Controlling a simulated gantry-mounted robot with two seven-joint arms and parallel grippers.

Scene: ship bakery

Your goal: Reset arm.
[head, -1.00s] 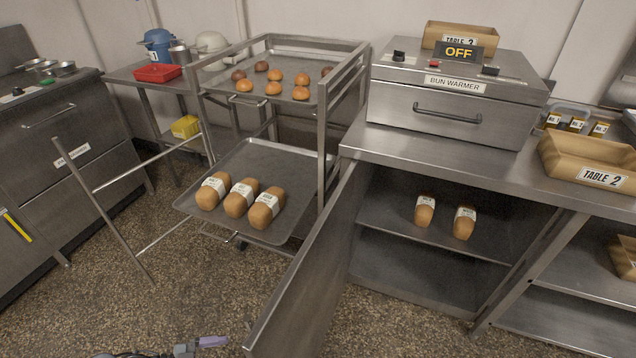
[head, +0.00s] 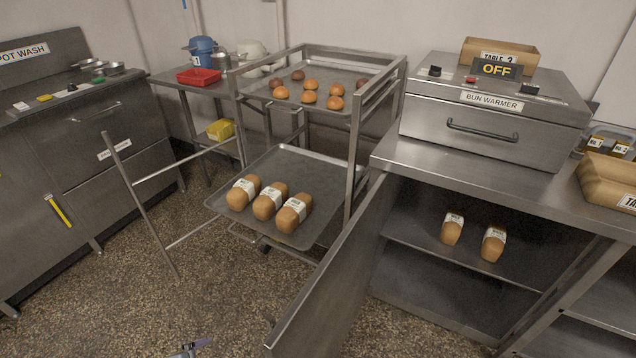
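A small part of one of my arms or grippers (head: 190,348) shows at the bottom edge of the head view, over the speckled floor. It is cut off by the frame, and I cannot tell which arm it belongs to or how its fingers stand. No held object shows there. My other gripper is out of view.
An open cabinet door (head: 325,275) juts toward me; two wrapped loaves sit on the shelf (head: 410,235) inside. A rack holds a lower tray (head: 325,165) with three loaves and an upper tray (head: 340,75) of buns. The bun warmer (head: 480,137) is closed. Floor (head: 110,310) is clear at left.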

